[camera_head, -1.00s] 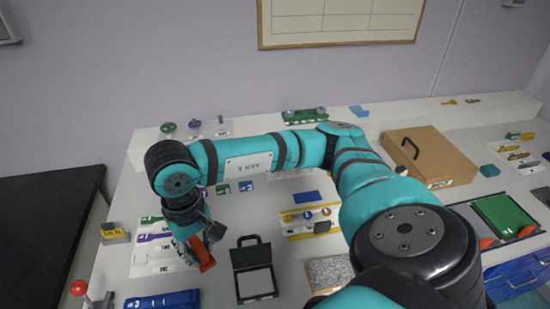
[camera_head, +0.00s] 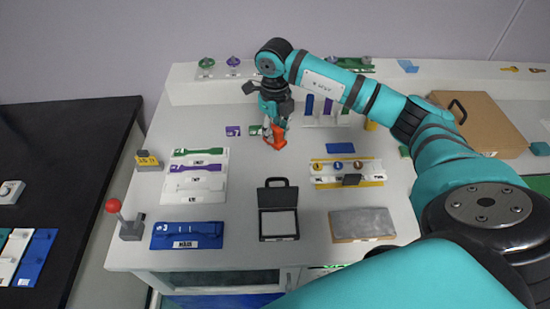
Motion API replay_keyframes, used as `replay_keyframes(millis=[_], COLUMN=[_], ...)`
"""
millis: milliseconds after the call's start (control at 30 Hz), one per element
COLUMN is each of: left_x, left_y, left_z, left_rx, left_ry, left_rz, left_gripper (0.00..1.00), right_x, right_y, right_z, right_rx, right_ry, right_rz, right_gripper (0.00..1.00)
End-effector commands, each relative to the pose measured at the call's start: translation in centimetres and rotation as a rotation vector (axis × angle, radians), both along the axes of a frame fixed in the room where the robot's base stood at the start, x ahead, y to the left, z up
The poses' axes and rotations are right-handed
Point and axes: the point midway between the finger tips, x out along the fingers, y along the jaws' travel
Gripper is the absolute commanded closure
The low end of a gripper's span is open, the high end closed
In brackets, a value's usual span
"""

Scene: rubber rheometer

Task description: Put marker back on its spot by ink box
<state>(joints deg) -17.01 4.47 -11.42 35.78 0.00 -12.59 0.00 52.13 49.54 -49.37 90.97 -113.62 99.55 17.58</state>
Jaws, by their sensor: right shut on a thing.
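My right gripper (camera_head: 272,136) points down over the back middle of the white table. It is shut with an orange-red piece at its tips; I take this to be the marker, though its shape is mostly hidden by the fingers. An open black box (camera_head: 278,224) with a pale pad and a handled lid stands in front of the gripper; it may be the ink box. My left gripper is out of view.
Boards with green, purple and white strips (camera_head: 194,176) lie left, a blue tray (camera_head: 187,236) in front of them. A red-knobbed lever (camera_head: 113,206) stands at the left edge. Upright blue pieces (camera_head: 310,105) stand behind.

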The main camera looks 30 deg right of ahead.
Motion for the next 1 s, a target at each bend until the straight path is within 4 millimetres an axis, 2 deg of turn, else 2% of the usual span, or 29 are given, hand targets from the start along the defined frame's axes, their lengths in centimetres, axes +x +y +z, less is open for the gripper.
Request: replay_keyframes(millis=[33, 200, 433, 600, 967, 1000], left_x=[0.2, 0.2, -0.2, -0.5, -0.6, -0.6], left_y=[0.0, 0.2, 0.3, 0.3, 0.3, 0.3], left_z=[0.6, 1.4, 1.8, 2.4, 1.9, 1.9], left_rx=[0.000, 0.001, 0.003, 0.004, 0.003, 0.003], left_ry=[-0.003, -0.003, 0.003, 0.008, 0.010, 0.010], left_rz=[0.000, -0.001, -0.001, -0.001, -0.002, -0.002], left_gripper=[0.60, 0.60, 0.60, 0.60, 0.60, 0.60], right_x=[-0.2, -0.2, -0.1, -0.1, -0.1, -0.1], right_y=[0.0, 0.0, 0.1, 0.1, 0.0, 0.0], right_z=[-0.9, -3.7, -5.7, -8.0, -8.8, -8.8], right_rx=[0.000, 0.000, 0.000, 0.000, -0.001, 0.000], right_ry=[0.007, 0.005, 0.004, 0.004, 0.001, 0.001], right_rz=[-0.002, 0.000, 0.002, 0.003, 0.004, 0.004], right_gripper=[1.00, 1.00, 1.00, 1.00, 1.00, 0.79])
